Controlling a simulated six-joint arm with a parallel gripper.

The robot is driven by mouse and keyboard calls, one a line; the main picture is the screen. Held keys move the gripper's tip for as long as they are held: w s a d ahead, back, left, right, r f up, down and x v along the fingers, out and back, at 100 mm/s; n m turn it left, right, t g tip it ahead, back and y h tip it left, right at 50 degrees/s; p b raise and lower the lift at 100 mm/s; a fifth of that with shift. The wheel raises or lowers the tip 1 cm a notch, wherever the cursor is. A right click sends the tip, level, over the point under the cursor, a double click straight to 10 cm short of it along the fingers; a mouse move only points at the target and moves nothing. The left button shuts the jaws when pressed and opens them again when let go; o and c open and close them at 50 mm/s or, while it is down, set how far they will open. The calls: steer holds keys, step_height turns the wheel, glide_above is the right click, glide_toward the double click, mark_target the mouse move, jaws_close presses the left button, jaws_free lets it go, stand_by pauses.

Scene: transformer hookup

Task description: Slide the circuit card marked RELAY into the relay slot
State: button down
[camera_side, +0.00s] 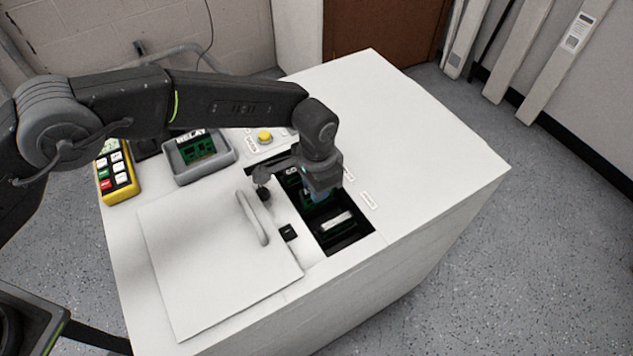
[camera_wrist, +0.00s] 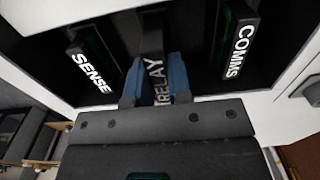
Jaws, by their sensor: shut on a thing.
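The card is in the dark bay between the SENSE card (camera_wrist: 92,62) and the COMMS card (camera_wrist: 240,42). In the side view, my gripper (camera_side: 320,194) reaches down into the bay (camera_side: 350,243) and hides the held card; I cannot tell how deep it sits in the slot. Another green card marked RELAY (camera_side: 199,148) lies in a grey tray (camera_side: 183,178) on the cabinet top.
A white lid (camera_side: 200,255) with a handle (camera_side: 253,217) lies left of the bay. A yellow button (camera_side: 265,137) stands behind the bay, and a yellow handheld device (camera_side: 117,170) is at the left edge. The cabinet top (camera_side: 420,150) right of the bay is clear.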

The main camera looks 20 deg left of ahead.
steer(key=shift+f, duration=1.05)
steer(key=c, duration=1)
jaws_free()
steer(key=shift+r, duration=2.5)
step_height(320, 180, up, 14)
steer(key=shift+f, duration=0.1)
